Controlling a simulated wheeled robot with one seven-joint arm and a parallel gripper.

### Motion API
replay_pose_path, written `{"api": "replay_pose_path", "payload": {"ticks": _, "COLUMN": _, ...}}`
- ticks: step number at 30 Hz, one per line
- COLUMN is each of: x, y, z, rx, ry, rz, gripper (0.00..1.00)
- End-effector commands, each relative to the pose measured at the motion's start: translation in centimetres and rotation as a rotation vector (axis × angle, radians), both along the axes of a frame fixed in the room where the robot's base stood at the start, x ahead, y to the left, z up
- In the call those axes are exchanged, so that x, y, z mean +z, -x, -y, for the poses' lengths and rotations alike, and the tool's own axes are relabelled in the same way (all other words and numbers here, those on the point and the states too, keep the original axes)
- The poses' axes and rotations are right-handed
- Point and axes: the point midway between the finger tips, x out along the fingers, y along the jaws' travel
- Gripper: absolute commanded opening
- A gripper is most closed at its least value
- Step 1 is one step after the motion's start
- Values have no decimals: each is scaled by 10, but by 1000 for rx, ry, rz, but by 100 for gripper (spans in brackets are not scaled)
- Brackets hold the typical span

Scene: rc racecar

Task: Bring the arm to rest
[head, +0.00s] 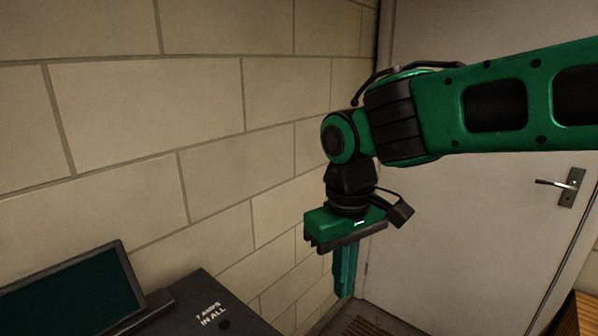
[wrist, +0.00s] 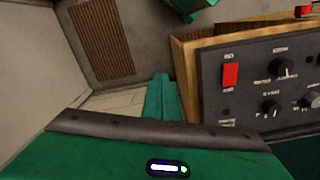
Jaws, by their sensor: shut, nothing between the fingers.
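My gripper (head: 343,290) hangs from my green and black arm, pointing down, right of the middle in the head view. Its green fingers are together with nothing between them. In the wrist view the gripper fingers (wrist: 160,88) stick out past the dark edge of the green gripper body. The arm reaches in from the right edge of the head view, held up in front of a pale door.
A black unit (head: 205,312) with white lettering and a dark screen (head: 70,295) stand at the lower left, by a block wall (head: 140,110). The door (head: 480,215) has a handle (head: 556,184). The wrist view shows a wood-framed panel (wrist: 255,95) with a red switch (wrist: 230,75) and knobs, and a floor grate (wrist: 100,40).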

Motion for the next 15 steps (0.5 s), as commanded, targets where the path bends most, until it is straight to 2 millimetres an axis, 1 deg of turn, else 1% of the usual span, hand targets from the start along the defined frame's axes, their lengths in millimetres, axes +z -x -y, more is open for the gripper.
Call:
{"api": "replay_pose_path", "payload": {"ticks": 1, "x": -2, "y": -6, "z": 30, "rx": -73, "ry": 1, "rz": 2, "gripper": 0}}
{"api": "replay_pose_path", "payload": {"ticks": 2, "x": -3, "y": -8, "z": 46, "rx": -112, "ry": 3, "rz": 3, "gripper": 0}}
{"api": "replay_pose_path", "payload": {"ticks": 3, "x": -5, "y": -10, "z": 68, "rx": -165, "ry": 3, "rz": 4, "gripper": 0}}
{"api": "replay_pose_path", "payload": {"ticks": 4, "x": -7, "y": -10, "z": 84, "rx": -204, "ry": 4, "rz": 5, "gripper": 0}}
{"api": "replay_pose_path", "payload": {"ticks": 7, "x": -13, "y": -5, "z": 135, "rx": -332, "ry": 4, "rz": 5, "gripper": 0}}
{"api": "replay_pose_path", "payload": {"ticks": 8, "x": -15, "y": -3, "z": 149, "rx": -370, "ry": 4, "rz": 4, "gripper": 0}}
{"api": "replay_pose_path", "payload": {"ticks": 9, "x": -18, "y": 2, "z": 169, "rx": -422, "ry": 5, "rz": 4, "gripper": 0}}
{"api": "replay_pose_path", "payload": {"ticks": 11, "x": -23, "y": 12, "z": 196, "rx": -499, "ry": 4, "rz": 3, "gripper": 0}}
{"api": "replay_pose_path", "payload": {"ticks": 12, "x": -26, "y": 19, "z": 213, "rx": -549, "ry": 3, "rz": 2, "gripper": 0}}
{"api": "replay_pose_path", "payload": {"ticks": 14, "x": -31, "y": 31, "z": 237, "rx": -625, "ry": 0, "rz": 0, "gripper": 0}}
{"api": "replay_pose_path", "payload": {"ticks": 15, "x": -34, "y": 41, "z": 252, "rx": -676, "ry": -2, "rz": 0, "gripper": 0}}
